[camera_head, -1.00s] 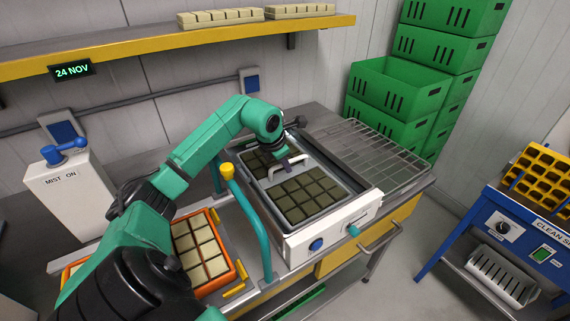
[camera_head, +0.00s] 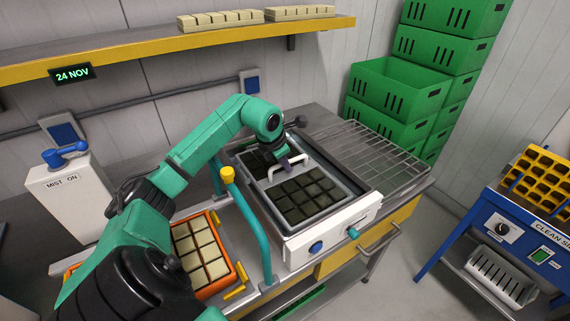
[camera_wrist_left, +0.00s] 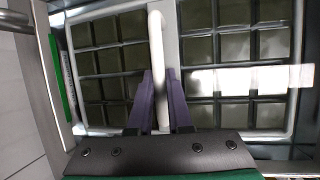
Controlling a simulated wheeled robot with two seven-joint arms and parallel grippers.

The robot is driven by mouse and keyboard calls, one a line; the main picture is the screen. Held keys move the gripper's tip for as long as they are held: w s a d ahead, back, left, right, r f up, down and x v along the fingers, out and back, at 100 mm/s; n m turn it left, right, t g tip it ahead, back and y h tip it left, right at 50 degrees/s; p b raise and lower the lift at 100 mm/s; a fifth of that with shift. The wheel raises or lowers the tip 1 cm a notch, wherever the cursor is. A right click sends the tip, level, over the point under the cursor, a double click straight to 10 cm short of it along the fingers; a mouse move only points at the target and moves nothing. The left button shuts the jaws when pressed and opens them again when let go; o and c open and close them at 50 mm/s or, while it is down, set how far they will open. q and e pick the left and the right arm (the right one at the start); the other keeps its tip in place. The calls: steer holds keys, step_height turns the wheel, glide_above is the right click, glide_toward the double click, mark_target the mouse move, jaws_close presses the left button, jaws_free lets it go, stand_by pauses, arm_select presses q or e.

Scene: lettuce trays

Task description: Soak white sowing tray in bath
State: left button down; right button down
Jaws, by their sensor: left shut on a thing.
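The white sowing tray (camera_wrist_left: 192,55) sits down inside the bath (camera_head: 340,225), with dark, wet-looking cubes (camera_head: 305,196) on both sides of its middle strip. A white bar handle (camera_head: 291,168) stands over that strip. My left gripper (camera_head: 284,160) is shut on the handle. In the left wrist view its two purple fingers (camera_wrist_left: 161,88) press on both sides of the white handle (camera_wrist_left: 156,40). Bright glare lies across the cubes there. The depth of any water cannot be told. My right gripper is not in view.
An orange tray of pale blocks (camera_head: 240,272) is left of the bath, partly behind my arm. A teal post with yellow knob (camera_head: 228,174) stands between them. A wire rack (camera_head: 375,150) lies empty at right. A mist box (camera_head: 70,195) is at left; green crates (camera_head: 395,100) stand behind.

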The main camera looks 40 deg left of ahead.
arm_select(q)
step_height(320, 180, up, 4)
steer(key=shift+p, duration=1.05)
step_height(320, 180, up, 8)
steer(key=p, duration=0.6)
steer(key=shift+r, duration=0.15)
steer(key=shift+w, duration=0.15)
